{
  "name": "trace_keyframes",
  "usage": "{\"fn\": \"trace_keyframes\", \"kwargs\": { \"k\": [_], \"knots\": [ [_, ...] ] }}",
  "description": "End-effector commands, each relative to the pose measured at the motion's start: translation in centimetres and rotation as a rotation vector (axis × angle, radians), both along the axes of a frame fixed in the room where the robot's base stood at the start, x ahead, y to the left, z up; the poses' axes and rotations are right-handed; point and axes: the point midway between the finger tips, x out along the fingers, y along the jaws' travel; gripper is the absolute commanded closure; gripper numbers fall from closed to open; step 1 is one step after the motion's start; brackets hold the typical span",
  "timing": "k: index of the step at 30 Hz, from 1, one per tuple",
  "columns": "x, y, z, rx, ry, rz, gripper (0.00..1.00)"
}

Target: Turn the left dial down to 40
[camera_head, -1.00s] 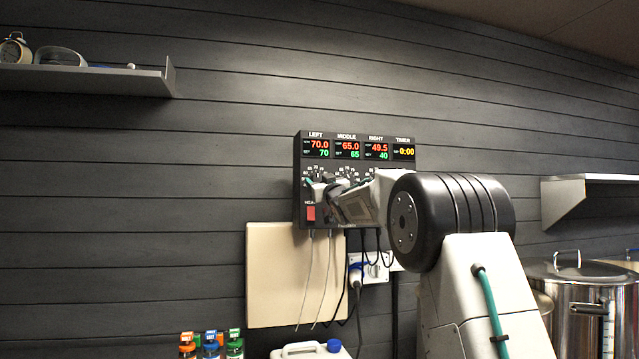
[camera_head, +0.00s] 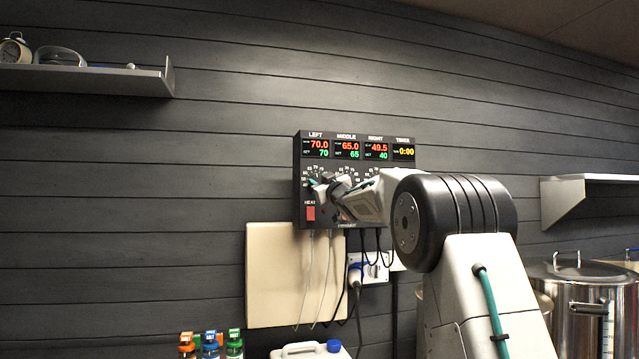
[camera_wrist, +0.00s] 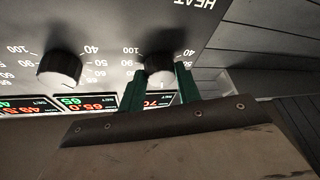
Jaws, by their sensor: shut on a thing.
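The control panel (camera_head: 299,200) hangs on the dark wall. Its left display (camera_head: 317,149) reads 70.0 in red, with 70 in green below. In the wrist view the panel is upside down, and the left dial (camera_wrist: 160,66) is a black knob with a number scale around it. My gripper (camera_wrist: 160,84) has its green fingers on either side of this dial, shut on it. In the head view my gripper (camera_head: 318,187) covers most of the dial, and its pointer cannot be read. The middle dial (camera_wrist: 60,70) stands free beside it.
The middle display (camera_head: 347,149) reads 65.0 over 65, and the right display (camera_head: 376,150) 49.5 over 40. A red heat switch (camera_head: 311,213) sits just below my gripper. Cables and a socket (camera_head: 374,268) are under the panel. A steel pot (camera_head: 575,300) stands at the right.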

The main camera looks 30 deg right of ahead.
Motion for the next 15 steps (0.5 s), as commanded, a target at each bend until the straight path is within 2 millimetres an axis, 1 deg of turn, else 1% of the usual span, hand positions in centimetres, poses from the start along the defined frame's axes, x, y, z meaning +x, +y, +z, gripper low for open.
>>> {"fn": "trace_keyframes", "kwargs": {
  "k": [15],
  "knots": [
    [-0.08,-0.31,0.38,-0.47,0.133,-0.001,0.9]
  ]
}}
